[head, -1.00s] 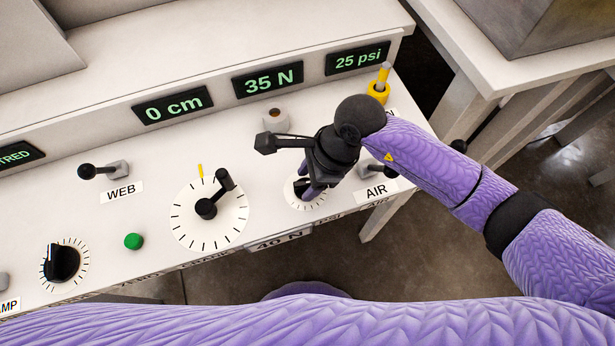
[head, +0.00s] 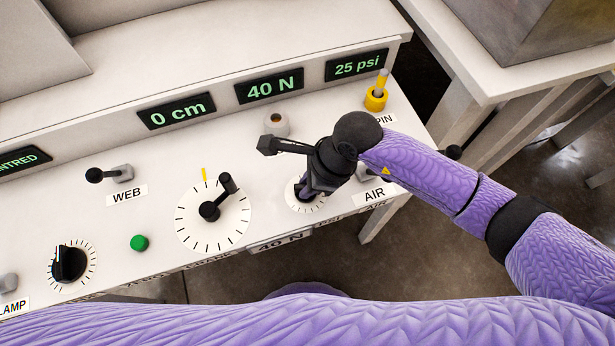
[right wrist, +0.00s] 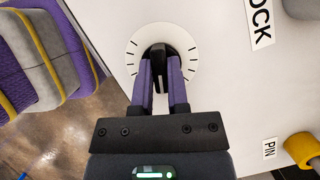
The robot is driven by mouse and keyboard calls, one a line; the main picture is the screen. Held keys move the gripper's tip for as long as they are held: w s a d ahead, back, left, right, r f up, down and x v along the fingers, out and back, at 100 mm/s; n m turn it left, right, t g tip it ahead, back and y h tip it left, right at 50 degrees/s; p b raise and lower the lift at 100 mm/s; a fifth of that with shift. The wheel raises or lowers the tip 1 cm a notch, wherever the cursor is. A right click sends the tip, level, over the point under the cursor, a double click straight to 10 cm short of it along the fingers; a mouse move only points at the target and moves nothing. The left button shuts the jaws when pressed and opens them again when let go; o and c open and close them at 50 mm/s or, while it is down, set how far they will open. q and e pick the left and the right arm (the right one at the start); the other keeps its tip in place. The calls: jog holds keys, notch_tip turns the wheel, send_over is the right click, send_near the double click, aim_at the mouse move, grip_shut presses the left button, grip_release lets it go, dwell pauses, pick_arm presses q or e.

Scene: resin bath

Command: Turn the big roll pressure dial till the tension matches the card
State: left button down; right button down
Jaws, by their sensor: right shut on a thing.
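The roll pressure dial (head: 317,206) is a white disc with black tick marks and a black knob, right of the middle of the panel. My right gripper (head: 305,190) is shut on its knob and hides most of it. In the right wrist view the two purple fingers hold the black knob (right wrist: 159,52) from both sides, over the white disc (right wrist: 188,50). The tension display (head: 269,87) reads 40 N. A card (head: 281,242) on the panel's front edge, below the dial, reads 40 N. My left gripper is not in view.
A larger crank dial (head: 240,228) stands left of the held dial. The 0 cm display (head: 176,111) and 25 psi display (head: 356,65) flank the tension display. A yellow pin (head: 376,98) stands at the right. A WEB lever (head: 110,174), green button (head: 139,243) and black knob (head: 68,264) lie leftward.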

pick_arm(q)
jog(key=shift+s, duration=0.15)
pick_arm(e)
jog(key=c, duration=0.6)
grip_release()
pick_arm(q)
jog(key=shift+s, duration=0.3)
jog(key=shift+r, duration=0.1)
pick_arm(e)
jog(key=shift+r, duration=0.1)
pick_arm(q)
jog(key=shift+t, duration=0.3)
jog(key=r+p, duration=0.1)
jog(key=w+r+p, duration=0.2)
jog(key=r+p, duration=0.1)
pick_arm(e)
jog(key=v, duration=1)
jog(key=shift+d, duration=0.1)
